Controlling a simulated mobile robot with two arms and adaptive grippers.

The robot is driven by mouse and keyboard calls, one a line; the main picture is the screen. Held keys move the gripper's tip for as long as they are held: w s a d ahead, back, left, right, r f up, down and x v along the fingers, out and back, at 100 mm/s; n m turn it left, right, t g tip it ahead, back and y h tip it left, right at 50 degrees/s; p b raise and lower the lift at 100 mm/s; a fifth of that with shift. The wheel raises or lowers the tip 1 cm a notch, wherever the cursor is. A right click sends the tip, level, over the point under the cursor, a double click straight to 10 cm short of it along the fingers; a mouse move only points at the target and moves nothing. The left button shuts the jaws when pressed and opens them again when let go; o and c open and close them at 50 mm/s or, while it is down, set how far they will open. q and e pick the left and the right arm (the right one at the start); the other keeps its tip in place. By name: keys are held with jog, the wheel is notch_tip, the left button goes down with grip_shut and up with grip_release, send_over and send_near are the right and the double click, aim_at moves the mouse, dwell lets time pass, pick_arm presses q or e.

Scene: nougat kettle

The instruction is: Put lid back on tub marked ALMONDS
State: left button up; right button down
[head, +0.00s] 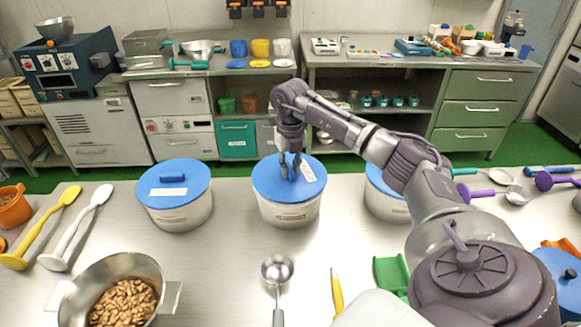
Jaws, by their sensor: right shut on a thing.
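A white tub (290,213) stands in the middle of the steel table, with a round blue lid (268,181) over its top. My right gripper (290,170) reaches down onto this lid and is shut at its middle, where the handle is mostly hidden by the fingers. The lid looks level and at the rim; I cannot tell whether it is fully seated. A pale label lies on the lid, too small to read. Another white tub (181,217) with a blue lid (173,193) stands to the left. A third lidded tub (386,205) at right is partly hidden by my arm. My left gripper is not in view.
A steel pan of almonds (122,302), a yellow spoon (41,226) and a white spoon (77,226) are at left. A steel ladle (277,270), yellow tool (337,291) and green scoop (390,273) lie in front. Bare table surrounds the middle tub's front.

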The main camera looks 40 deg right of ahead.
jog(key=shift+f, duration=0.35)
dwell(1.3)
jog(key=c, duration=1)
grip_release()
jog(key=shift+o, duration=0.5)
jog(key=o, duration=0.5)
jog(key=shift+r+p, duration=2.85)
jog(key=shift+r, duration=0.65)
